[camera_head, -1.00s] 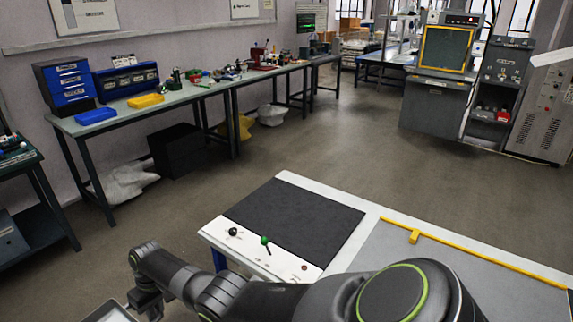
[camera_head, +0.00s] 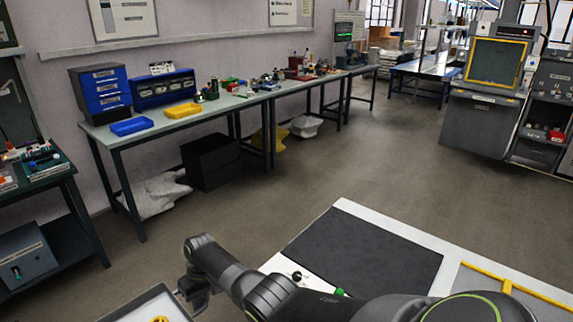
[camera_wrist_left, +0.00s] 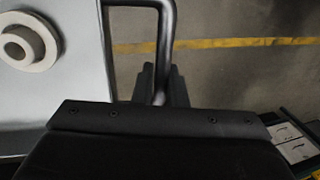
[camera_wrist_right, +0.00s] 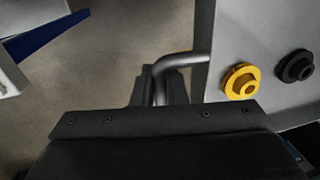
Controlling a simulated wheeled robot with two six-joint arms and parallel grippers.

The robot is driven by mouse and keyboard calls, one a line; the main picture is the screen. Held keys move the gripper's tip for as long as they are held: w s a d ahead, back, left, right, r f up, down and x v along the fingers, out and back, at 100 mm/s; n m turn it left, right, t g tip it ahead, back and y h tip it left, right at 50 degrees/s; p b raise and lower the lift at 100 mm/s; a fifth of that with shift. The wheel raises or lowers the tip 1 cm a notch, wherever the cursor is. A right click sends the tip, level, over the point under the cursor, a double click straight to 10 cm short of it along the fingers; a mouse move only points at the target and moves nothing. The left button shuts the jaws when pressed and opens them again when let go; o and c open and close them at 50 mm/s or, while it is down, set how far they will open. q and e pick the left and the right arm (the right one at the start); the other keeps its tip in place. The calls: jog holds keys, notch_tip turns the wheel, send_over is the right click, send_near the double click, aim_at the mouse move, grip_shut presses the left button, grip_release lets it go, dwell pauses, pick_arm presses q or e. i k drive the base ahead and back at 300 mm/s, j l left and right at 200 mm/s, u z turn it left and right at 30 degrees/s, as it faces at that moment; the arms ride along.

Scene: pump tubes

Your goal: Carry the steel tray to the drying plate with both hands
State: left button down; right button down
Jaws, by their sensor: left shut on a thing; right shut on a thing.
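The steel tray (camera_head: 138,304) shows only in part at the bottom left of the head view, with a bit of yellow inside. My right gripper (camera_head: 192,292) is beside its right edge. In the right wrist view my right gripper (camera_wrist_right: 160,85) is shut on a tray handle (camera_wrist_right: 183,61). A yellow flanged part (camera_wrist_right: 241,80) and a black one (camera_wrist_right: 295,66) are in the tray. In the left wrist view my left gripper (camera_wrist_left: 160,88) is shut on the other handle (camera_wrist_left: 168,35); a pale ring part (camera_wrist_left: 48,42) is in the tray. A dark plate (camera_head: 365,250), likely the drying plate, lies on the white table.
The white table (camera_head: 405,232) with a yellow strip (camera_head: 530,290) stands at the lower right. A long workbench (camera_head: 230,103) with blue drawers (camera_head: 101,94) runs along the left wall. A dark green bench (camera_head: 50,185) is at the far left. Open floor (camera_head: 290,185) lies between them.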

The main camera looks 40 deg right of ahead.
aim_at(363, 254)
jog(key=i+z, duration=0.3)
jog(key=i, duration=0.15)
jog(key=i+z, duration=0.25)
jog(key=i, duration=0.2)
jog(key=i+z, duration=0.4)
jog(key=i+j+z, duration=0.1)
jog(key=z, duration=1.8)
jog(key=i+j, duration=0.05)
jog(key=j, duration=0.05)
